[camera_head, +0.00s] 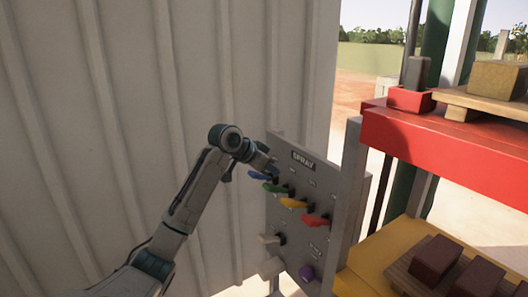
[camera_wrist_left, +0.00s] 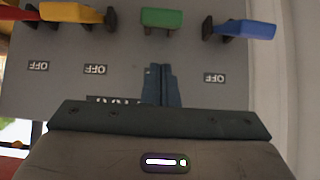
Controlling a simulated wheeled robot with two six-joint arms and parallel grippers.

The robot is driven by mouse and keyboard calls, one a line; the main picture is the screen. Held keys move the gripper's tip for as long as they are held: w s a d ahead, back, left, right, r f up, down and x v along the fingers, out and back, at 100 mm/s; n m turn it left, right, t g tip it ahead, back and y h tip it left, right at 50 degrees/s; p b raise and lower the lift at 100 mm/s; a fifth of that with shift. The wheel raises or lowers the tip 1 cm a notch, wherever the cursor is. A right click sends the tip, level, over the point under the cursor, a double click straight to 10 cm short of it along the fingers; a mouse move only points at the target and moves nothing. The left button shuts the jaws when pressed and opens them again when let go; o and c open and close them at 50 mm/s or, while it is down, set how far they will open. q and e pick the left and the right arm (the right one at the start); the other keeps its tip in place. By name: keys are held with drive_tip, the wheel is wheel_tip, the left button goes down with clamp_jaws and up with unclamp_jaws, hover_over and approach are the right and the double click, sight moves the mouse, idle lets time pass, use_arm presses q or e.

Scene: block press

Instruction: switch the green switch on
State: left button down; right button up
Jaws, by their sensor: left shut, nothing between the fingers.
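The green switch (camera_head: 274,188) is a lever on the grey control panel (camera_head: 302,236), between the blue switch (camera_head: 260,176) and the yellow switch (camera_head: 293,203). In the left wrist view the green switch (camera_wrist_left: 162,18) is at the top middle, seen upside down. My left gripper (camera_head: 271,168) is at the panel's upper part, close to the blue and green levers. In the wrist view its fingers (camera_wrist_left: 159,72) are shut and empty, lined up with the green lever and apart from it in the picture. They hide any label there. My right gripper is not in view.
A red switch (camera_head: 315,220), a white switch (camera_head: 268,239) and a purple knob (camera_head: 307,273) are also on the panel. A ribbed wall (camera_head: 90,120) stands left, close behind my arm. A red and yellow press frame with blocks (camera_head: 435,258) stands right.

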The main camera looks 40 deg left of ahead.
sight(267, 184)
use_arm(q)
drive_tip(key=shift+s+a+f+p, duration=0.25)
drive_tip(key=shift+s+f+p, duration=0.2)
drive_tip(key=shift+f, duration=0.3)
drive_tip(key=shift+s+a+f, duration=0.15)
drive_tip(key=shift+s+f, duration=0.2)
drive_tip(key=shift+f, duration=0.2)
